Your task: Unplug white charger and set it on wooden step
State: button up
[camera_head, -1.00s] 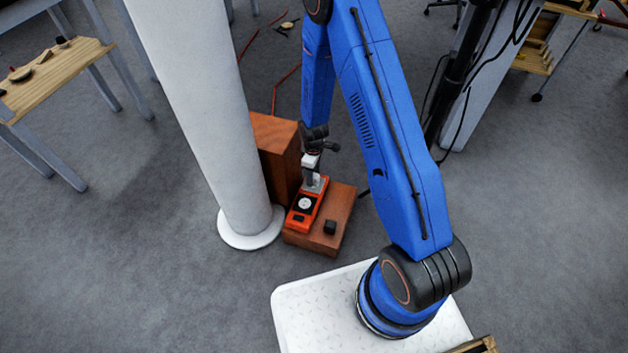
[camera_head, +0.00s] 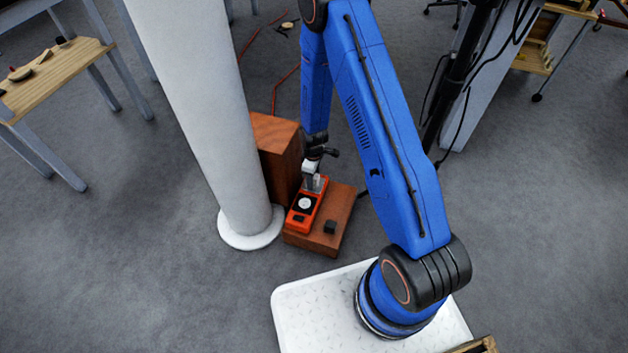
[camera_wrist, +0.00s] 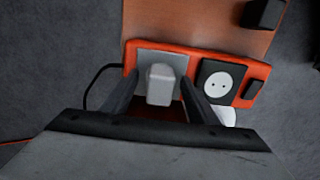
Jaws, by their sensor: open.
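The white charger (camera_wrist: 160,85) sits upright in the light-grey socket end of an orange power strip (camera_head: 301,219), which also shows in the wrist view (camera_wrist: 240,97). My gripper (camera_wrist: 160,78) is open, with one dark finger on each side of the charger. I cannot tell whether the fingers touch it. In the head view my gripper (camera_head: 312,182) points down at the strip's far end and largely hides the charger. The strip lies on the low wooden step (camera_head: 318,240), which also shows in the wrist view (camera_wrist: 195,22); bare wood lies right of the strip in the head view.
A small black block (camera_head: 330,227) stands on the step. A taller wooden block (camera_head: 276,150) rises behind the step. A thick white column (camera_head: 205,120) stands close on the left. A black cable (camera_wrist: 92,88) loops beside the strip.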

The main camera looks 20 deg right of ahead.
dwell(0.4)
grip_shut()
jog(key=shift+r, duration=3)
